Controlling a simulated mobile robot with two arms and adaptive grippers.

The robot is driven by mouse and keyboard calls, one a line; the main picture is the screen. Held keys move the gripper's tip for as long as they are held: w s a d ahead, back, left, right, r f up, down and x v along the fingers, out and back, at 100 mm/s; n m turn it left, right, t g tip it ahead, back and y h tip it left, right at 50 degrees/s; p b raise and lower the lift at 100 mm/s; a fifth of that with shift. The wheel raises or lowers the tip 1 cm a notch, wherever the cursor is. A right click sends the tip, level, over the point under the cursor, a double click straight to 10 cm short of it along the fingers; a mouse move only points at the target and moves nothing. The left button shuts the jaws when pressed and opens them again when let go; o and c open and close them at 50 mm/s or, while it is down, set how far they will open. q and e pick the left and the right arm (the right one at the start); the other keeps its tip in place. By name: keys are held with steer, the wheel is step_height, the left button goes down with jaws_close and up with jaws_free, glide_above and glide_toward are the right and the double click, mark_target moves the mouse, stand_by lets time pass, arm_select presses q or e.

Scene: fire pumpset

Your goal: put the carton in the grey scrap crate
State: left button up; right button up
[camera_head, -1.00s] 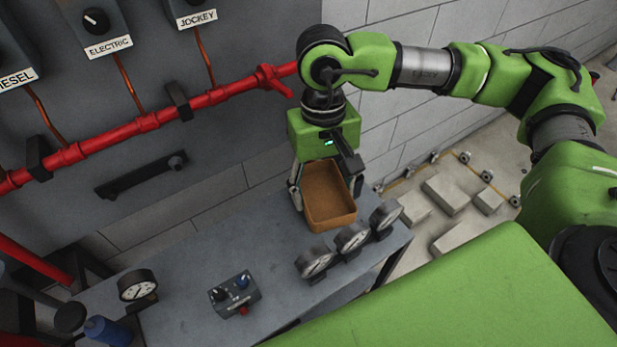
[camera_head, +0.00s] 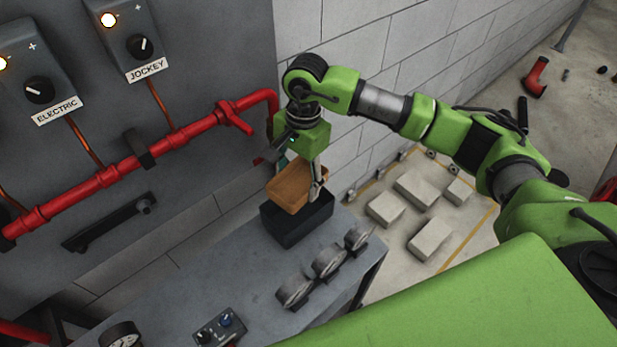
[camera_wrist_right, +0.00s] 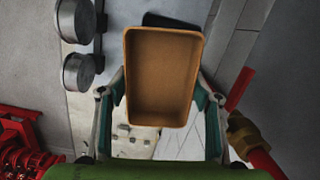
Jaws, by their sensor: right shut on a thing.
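The carton is an open, brown, box-shaped tray (camera_head: 290,190). My right gripper (camera_head: 298,178) is shut on it, with one finger on each side. The carton is over the dark grey crate (camera_head: 298,232), which stands at the far end of the grey bench; the carton hides much of the crate's opening. I cannot tell whether they touch. In the right wrist view the carton (camera_wrist_right: 160,75) looks empty, between the green-lined fingers, and a dark edge of the crate (camera_wrist_right: 165,19) shows past it. My left gripper is not in view.
Several round gauges (camera_head: 328,260) stand along the bench's right edge, near the crate. A small control box (camera_head: 218,328) sits closer. A red pipe (camera_head: 150,150) runs along the panel on the left. Pale blocks (camera_head: 415,192) lie on the floor to the right.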

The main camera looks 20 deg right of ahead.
mark_target(297, 184)
steer(key=shift+w+f+m, duration=0.5)
steer(key=shift+f+m, duration=0.2)
steer(key=shift+m, duration=0.2)
steer(key=shift+f+b, duration=0.6)
steer(key=shift+f, duration=1.25)
steer(key=shift+f+b, duration=0.9)
steer(key=shift+b, duration=0.05)
steer(key=o, duration=1.4)
